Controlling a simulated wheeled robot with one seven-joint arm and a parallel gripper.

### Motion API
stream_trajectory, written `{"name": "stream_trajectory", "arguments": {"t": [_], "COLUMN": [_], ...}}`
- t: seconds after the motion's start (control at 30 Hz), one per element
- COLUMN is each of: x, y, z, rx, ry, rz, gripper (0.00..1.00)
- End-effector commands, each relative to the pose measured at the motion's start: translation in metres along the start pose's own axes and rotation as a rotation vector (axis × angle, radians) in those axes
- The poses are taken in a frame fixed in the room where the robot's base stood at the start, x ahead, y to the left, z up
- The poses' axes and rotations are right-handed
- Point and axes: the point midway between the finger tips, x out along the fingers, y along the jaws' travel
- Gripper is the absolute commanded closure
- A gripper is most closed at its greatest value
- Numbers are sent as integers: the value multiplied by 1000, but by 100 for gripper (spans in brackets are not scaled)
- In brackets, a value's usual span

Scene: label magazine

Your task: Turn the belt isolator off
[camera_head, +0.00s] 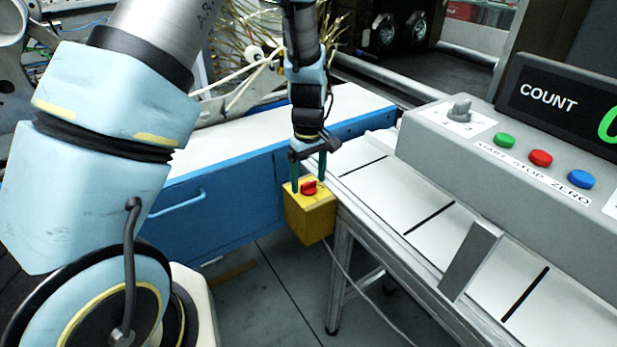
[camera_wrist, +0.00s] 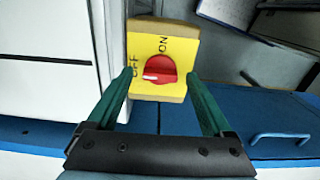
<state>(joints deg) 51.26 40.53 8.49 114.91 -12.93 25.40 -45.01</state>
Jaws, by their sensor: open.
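The belt isolator is a yellow box (camera_head: 310,220) with a red knob (camera_head: 309,187) on top, at the side of the conveyor's end. In the wrist view the yellow face (camera_wrist: 175,38) shows OFF at the left and ON at the top. The red knob (camera_wrist: 162,66) lies about crosswise there, its white mark at the left end, on the OFF side. My gripper (camera_head: 308,180) points down over the box. Its green fingers (camera_wrist: 161,73) are open on either side of the knob, with a visible gap on each side. I cannot tell the fingertips' exact height above the face.
The conveyor (camera_head: 430,215) runs to the right of the box, with a grey control panel (camera_head: 490,150) carrying a knob and green, red and blue buttons. A blue cabinet (camera_head: 205,215) stands at the left. A cable (camera_head: 365,285) hangs below the box.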

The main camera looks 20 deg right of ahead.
Motion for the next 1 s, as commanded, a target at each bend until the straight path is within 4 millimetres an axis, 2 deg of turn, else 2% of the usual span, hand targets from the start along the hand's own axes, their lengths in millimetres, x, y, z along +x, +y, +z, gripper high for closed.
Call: {"name": "stream_trajectory", "arguments": {"t": [0.17,0.27,0.7,0.83,1.0], "x": [-2,-10,-90,-103,-108], "y": [0,1,1,0,0], "z": [0,0,0,0,0], "rx": [1,1,1,1,0], "ry": [0,2,2,0,0], "rz": [0,2,3,1,0], "gripper": [15,15,15,15,15]}}
